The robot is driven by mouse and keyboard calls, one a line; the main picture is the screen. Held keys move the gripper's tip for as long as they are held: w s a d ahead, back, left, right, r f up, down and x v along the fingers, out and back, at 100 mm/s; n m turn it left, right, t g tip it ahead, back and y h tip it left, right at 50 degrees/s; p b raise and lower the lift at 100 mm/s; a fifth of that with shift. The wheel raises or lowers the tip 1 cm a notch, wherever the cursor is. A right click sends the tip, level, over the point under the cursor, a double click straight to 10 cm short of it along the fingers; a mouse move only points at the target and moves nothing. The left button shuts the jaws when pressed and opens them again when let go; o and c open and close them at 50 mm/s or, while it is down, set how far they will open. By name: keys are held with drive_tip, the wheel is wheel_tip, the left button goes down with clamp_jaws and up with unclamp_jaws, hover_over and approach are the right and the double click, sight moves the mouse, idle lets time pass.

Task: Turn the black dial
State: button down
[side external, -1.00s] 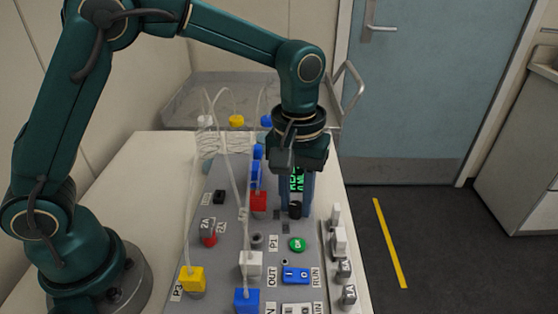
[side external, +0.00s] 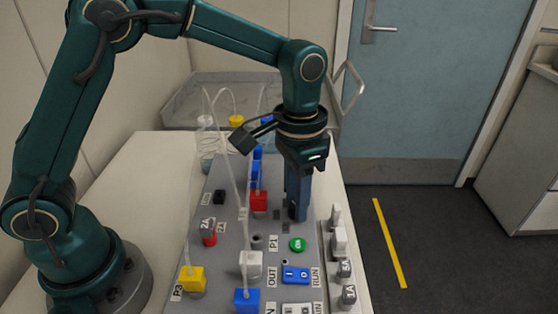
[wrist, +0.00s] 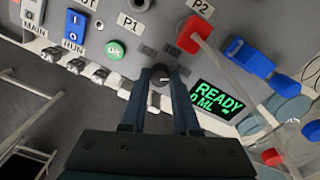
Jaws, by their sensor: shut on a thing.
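The black dial (wrist: 160,74) is a small round knob with a white mark, set on the grey panel. In the wrist view it sits between the tips of my gripper (wrist: 160,80), with one blue finger against each side. In the side external view my gripper (side external: 297,212) points straight down at the panel, its fingers nearly lined up one behind the other. They hide the dial there.
A display (wrist: 218,95) reading READY in green sits beside the dial. A green OK button (side external: 298,245), a blue rocker switch (side external: 296,274) and a red block with a tube (side external: 258,201) are close by. Tubes (side external: 230,165) rise left of my gripper.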

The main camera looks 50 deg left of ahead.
drive_tip(key=shift+m, duration=0.4)
drive_tip(key=c, duration=0.6)
unclamp_jaws()
drive_tip(key=shift+c, duration=0.2)
drive_tip(key=shift+r, duration=2.6)
drive_tip(key=shift+a, duration=0.1)
